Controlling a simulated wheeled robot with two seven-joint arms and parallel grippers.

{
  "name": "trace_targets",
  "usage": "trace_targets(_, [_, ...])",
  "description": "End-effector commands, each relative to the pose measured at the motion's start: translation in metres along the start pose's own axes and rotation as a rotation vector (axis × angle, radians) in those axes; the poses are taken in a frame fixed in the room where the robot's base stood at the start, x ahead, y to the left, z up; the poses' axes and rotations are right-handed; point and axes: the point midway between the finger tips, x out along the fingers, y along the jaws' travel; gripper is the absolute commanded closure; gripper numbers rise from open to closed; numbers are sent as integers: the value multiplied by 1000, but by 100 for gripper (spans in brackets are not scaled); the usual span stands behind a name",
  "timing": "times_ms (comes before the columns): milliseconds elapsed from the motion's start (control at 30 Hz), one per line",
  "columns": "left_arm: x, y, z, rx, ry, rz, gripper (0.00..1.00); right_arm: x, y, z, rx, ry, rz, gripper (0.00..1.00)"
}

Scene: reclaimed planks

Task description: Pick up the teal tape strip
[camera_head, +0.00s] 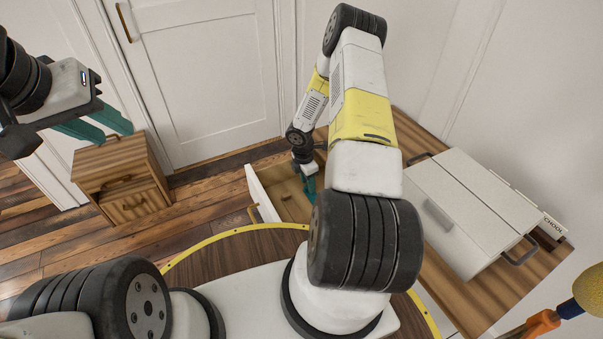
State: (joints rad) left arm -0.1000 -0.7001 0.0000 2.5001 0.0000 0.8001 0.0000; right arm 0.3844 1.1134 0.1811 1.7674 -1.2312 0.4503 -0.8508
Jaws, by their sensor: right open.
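I cannot make out the teal tape strip; the only teal I can see is on my gripper fingers. My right gripper (309,188) reaches down into an open drawer (262,194) with a white front and a wooden inside. It is small in view and partly hidden by my own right arm, and its jaws are open. Much of the drawer's inside is hidden behind that arm. My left gripper (105,128) is at the upper left, its two teal fingers apart with nothing between them, well away from the drawer.
A small wooden cabinet (122,165) stands on the plank floor at left, before a white door (210,75). A wooden counter (545,275) at right bears a white box-like appliance (465,210) with handles. A yellow and orange object (590,290) shows at the right edge.

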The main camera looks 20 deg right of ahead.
Motion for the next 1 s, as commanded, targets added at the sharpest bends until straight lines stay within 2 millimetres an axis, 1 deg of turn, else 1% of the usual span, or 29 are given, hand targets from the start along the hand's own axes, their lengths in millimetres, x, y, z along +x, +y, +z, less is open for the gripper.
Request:
trace_targets(33, [0, 0, 0, 0, 0, 0, 68, 6, 0, 0, 2, 0, 0, 58])
trace_targets(100, [0, 0, 0, 0, 0, 0, 68, 10, 0, 0, 2, 0, 0, 58])
trace_targets(333, [0, 0, 0, 0, 0, 0, 68, 12, 0, 0, 1, -1, 1, 58])
trace_targets(367, [0, 0, 0, 0, 0, 0, 68, 11, 0, 0, 1, -1, 1, 62])
trace_targets(500, [0, 0, 0, 0, 0, 0, 68, 11, 0, 0, 2, 0, 1, 90])
trace_targets(567, [0, 0, 0, 0, 0, 0, 68, 11, 0, 0, 2, 0, 1, 100])
trace_targets(867, [0, 0, 0, 0, 0, 0, 68, 11, 0, 0, 2, 0, 1, 100])
trace_targets(967, [0, 0, 0, 0, 0, 0, 68, 6, 1, 1, 3, -1, 2, 100])
trace_targets(1000, [0, 0, 0, 0, 0, 0, 68, 1, 1, 2, 3, -1, 3, 100])
